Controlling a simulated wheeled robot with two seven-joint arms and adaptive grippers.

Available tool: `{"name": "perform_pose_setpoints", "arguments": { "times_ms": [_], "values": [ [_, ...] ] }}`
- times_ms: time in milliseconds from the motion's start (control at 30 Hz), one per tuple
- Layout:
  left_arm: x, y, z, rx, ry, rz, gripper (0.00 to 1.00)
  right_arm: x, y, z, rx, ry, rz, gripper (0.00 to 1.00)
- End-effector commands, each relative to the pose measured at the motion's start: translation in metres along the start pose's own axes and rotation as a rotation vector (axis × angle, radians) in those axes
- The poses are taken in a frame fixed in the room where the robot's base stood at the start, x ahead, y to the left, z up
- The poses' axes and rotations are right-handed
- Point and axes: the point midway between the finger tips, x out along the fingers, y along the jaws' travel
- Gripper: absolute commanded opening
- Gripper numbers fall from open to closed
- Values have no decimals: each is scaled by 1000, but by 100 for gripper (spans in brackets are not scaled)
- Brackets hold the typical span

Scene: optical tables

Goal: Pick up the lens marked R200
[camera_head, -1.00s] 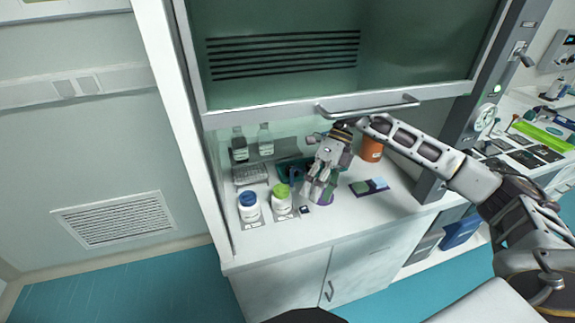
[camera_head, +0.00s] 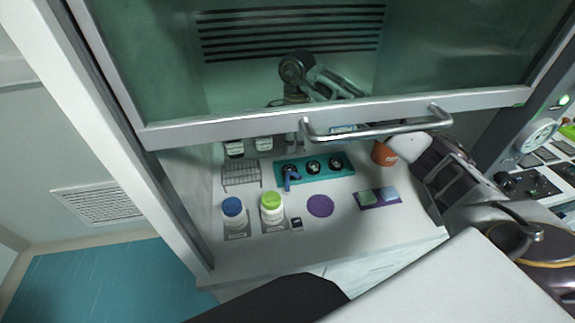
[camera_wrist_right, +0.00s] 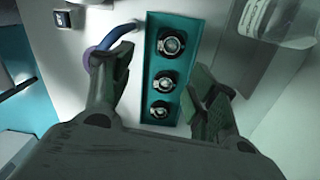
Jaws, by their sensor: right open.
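Three round lenses in black mounts sit in a row in a teal tray (camera_head: 346,172): a left one (camera_head: 289,170), a middle one (camera_head: 313,167) and a right one (camera_head: 336,163). Their marks are not readable, so I cannot tell which is R200. The right wrist view shows the lenses (camera_wrist_right: 171,45) in a column between the open fingers of my right gripper (camera_wrist_right: 165,70). The gripper is empty, with one finger on each side of the tray. In the head view my right arm reaches partly behind the sash glass. My left gripper is not visible.
The sash handle (camera_head: 380,130) crosses above. Nearby are white bottles (camera_head: 234,212), a wire rack (camera_head: 241,175), a purple disc (camera_head: 320,206), a purple mat (camera_head: 366,205) and an orange container (camera_head: 384,153).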

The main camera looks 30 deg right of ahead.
Motion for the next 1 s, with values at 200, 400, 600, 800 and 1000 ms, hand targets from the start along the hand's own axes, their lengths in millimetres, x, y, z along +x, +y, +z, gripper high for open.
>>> {"name": "perform_pose_setpoints", "arguments": {
  "times_ms": [200, 400, 600, 800, 1000],
  "values": [
    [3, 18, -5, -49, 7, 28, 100, -2, -6, 2, -40, 24, -32, 59],
    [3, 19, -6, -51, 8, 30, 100, -3, -7, 1, -42, 25, -33, 59],
    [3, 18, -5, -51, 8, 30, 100, -2, -7, 1, -41, 25, -33, 59],
    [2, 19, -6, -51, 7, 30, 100, 10, -7, 1, -41, 25, -30, 59],
    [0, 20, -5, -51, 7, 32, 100, 32, -8, 1, -41, 25, -30, 59]
  ]
}}
